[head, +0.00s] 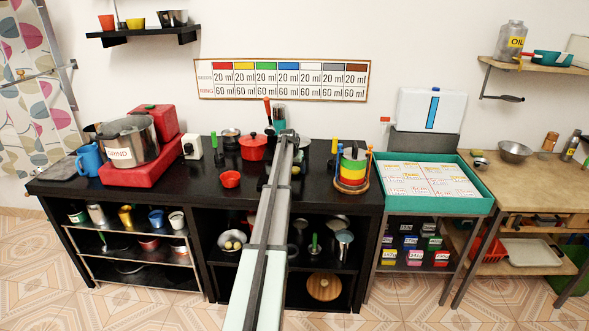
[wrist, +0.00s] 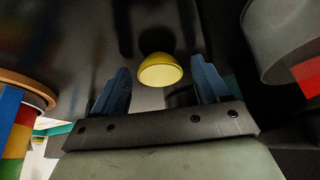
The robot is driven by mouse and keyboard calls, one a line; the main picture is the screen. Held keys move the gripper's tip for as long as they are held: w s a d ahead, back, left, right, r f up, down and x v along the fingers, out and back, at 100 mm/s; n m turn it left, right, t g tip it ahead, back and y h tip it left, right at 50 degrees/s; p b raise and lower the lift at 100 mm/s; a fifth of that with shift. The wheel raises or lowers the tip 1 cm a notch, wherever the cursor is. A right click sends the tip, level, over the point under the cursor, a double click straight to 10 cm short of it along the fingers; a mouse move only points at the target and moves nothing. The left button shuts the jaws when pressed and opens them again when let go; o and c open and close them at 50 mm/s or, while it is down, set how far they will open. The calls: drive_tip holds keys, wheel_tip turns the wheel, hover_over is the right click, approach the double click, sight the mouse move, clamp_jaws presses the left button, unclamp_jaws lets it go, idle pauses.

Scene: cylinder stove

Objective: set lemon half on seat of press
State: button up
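A yellow lemon half (wrist: 160,70) shows in the wrist view, domed, with a paler flat face toward my gripper. It lies between and slightly beyond the two blue fingers of my gripper (wrist: 161,82). The fingers stand wide apart, with a visible gap on each side of the lemon half. In the head view my arm reaches over the black counter (head: 205,165) and hides the fingers and the lemon half. I cannot make out the press or its seat in either view.
A stack of coloured rings (head: 352,168) stands right of my arm. A red pot (head: 252,147) and a small red bowl (head: 230,179) stand left of it. A grey round vessel (wrist: 283,40) is close on the right in the wrist view.

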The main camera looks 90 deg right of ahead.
drive_tip(key=shift+o, duration=0.2)
drive_tip(key=v, duration=1.2)
drive_tip(key=shift+r, duration=0.1)
